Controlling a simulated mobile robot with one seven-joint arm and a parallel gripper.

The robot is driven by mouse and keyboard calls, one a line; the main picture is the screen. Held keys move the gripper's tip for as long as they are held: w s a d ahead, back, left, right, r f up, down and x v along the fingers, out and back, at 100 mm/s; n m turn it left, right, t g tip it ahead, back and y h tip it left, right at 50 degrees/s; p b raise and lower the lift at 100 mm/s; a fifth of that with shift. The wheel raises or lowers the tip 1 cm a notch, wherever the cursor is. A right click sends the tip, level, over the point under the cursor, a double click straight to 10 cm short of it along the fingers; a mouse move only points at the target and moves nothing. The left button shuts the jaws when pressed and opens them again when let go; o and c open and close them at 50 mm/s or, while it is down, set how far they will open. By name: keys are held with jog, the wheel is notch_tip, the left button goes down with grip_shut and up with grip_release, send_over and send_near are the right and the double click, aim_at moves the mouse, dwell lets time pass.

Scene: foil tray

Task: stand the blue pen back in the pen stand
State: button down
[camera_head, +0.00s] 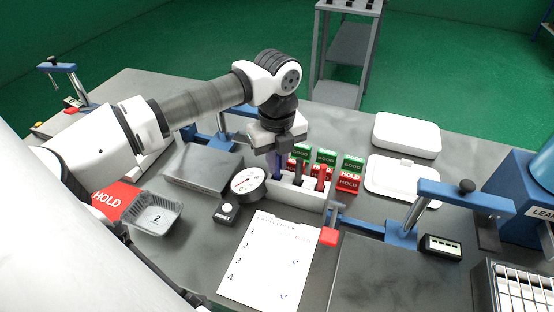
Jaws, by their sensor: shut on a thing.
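The blue pen (275,166) is upright under my gripper (279,150), which is shut on it and points down. The pen stand (297,195) is a low white block in the middle of the table. A dark pen (298,173) and a red pen (320,178) stand upright in it. The blue pen's lower end is at the stand's left end; I cannot tell whether it is inside a hole or just above or behind it. The gripper hides the pen's top.
A round dial gauge (247,182) stands close to the left of the stand. Green and red labelled blocks (347,172) are behind it. A paper checklist (268,258) lies in front. A foil tray (153,214) is at left, and a clamp fixture (400,232) at right.

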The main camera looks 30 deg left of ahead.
jog(key=c, duration=1.3)
grip_release()
jog(key=shift+c, duration=0.2)
jog(key=shift+r, duration=0.15)
jog(key=shift+r+p, duration=1.5)
jog(key=shift+r, duration=1.45)
jog(key=shift+f, duration=0.1)
